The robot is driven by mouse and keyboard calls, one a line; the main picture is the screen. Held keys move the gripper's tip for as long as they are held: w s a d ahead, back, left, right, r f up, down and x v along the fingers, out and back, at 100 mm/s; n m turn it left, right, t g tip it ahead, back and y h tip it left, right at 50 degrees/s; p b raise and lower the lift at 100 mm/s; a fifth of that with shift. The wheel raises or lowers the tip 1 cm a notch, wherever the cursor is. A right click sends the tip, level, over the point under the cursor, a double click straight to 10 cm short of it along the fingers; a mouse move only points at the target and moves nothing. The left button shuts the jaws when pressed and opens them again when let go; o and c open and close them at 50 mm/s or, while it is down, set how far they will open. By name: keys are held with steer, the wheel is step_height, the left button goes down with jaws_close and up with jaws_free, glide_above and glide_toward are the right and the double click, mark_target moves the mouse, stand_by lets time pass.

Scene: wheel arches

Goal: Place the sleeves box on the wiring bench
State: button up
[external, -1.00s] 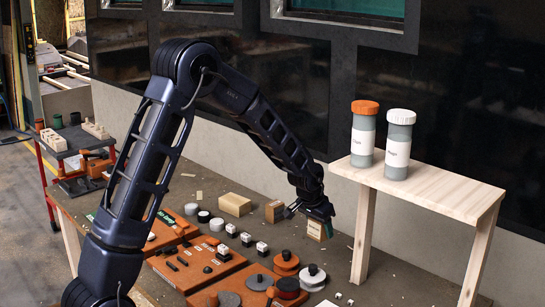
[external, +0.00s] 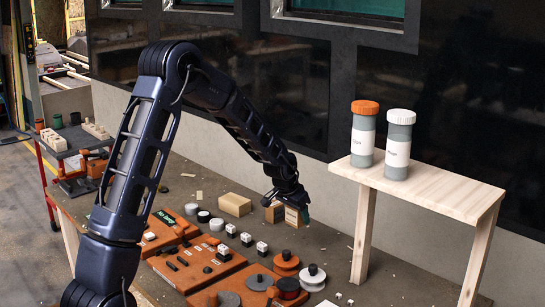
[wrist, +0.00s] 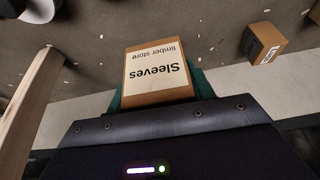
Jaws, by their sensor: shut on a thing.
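The sleeves box (wrist: 158,75) is a small brown box with a white label reading "Sleeves timber store". In the wrist view it sits between the green fingertips of my gripper (wrist: 157,92), which is shut on it. In the external view my gripper (external: 293,209) holds the box (external: 292,217) over the back of the large brown bench (external: 345,240); whether the box touches the top is unclear. No bench carries a readable name, so I cannot tell which is the wiring bench. A smaller bench (external: 70,139) with a red frame stands at the far left.
A similar box (external: 274,212) is close left of my gripper, with a wooden block (external: 235,205) beyond it. Orange boards (external: 187,267), spools (external: 285,264) and small parts cover the front. A raised wooden shelf (external: 440,192) holding two capped bottles (external: 400,145) stands right.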

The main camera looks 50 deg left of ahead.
steer(key=s+a+f+n+y, duration=0.1)
steer(key=s+a+n, duration=0.2)
steer(key=a, duration=1)
steer(key=s+a+f+n+g+y, duration=0.1)
steer(key=s+a+n, duration=0.2)
steer(key=a, duration=1)
steer(key=s+a+f+n+g+y, duration=0.1)
steer(key=s+a+n, duration=0.2)
steer(key=a, duration=1)
steer(key=shift+s+a+f+n+y, duration=0.1)
steer(key=shift+s+f+n+y, duration=0.1)
steer(key=shift+n, duration=0.4)
steer(key=shift+s+a+f+n+y, duration=0.1)
steer(key=shift+f+n+y, duration=0.1)
steer(key=shift+n, duration=0.4)
steer(key=s+a+n+g, duration=0.4)
steer(key=s+a+n, duration=0.7)
steer(key=s+a, duration=1.8)
steer(key=shift+w+a+f, duration=0.1)
steer(key=shift+a+f, duration=0.05)
steer(key=shift+f, duration=0.95)
steer(key=shift+w+a+f, duration=0.15)
steer(key=shift+a+f, duration=0.05)
steer(key=shift+f, duration=0.95)
steer(key=shift+w+a+f, duration=0.1)
steer(key=shift+a+f, duration=0.05)
steer(key=shift+f, duration=0.95)
steer(key=shift+f, duration=0.3)
steer(key=o, duration=1.1)
